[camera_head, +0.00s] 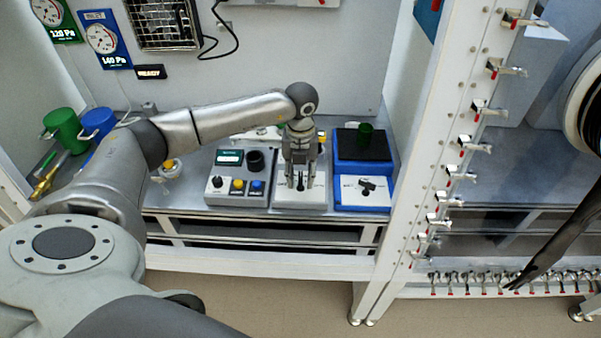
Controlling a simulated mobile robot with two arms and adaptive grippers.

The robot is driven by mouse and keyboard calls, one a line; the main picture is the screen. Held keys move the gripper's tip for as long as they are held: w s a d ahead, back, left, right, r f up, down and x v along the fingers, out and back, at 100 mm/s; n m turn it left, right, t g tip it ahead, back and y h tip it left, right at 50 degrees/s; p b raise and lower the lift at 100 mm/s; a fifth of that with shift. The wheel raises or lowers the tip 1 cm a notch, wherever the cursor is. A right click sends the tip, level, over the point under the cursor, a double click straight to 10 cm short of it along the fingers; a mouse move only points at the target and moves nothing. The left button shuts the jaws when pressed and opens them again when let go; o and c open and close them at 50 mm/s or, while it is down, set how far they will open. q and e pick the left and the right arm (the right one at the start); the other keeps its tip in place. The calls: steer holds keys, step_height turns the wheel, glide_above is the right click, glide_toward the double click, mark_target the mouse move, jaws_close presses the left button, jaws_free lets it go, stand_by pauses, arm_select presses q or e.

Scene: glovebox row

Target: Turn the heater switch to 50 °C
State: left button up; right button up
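My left gripper (301,180) points down over a grey box with a pale top panel (314,200). Its two fingers are apart, one on each side of a small dark knob (301,184); I cannot tell whether they touch it. The gripper hides much of this panel and its markings. To its right stands a blue unit (340,197) with a black plate, and a black switch knob (367,187) on its white front panel. The labels are too small to read, so I cannot tell which knob is the heater switch. My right gripper is not in view.
A grey control box (237,193) with a display and buttons stands left of the gripper. Green (66,128) and blue (98,123) mugs stand far left. A white post with clamps (440,130) bounds the right side.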

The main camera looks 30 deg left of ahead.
arm_select(q)
steer(key=shift+c, duration=0.5)
jaws_close()
steer(key=m+b, duration=0.3)
steer(key=shift+f, duration=0.15)
steer(key=shift+m+b, duration=1.35)
steer(key=shift+m, duration=0.65)
steer(key=shift+r, duration=0.2)
steer(key=shift+o, duration=0.5)
jaws_free()
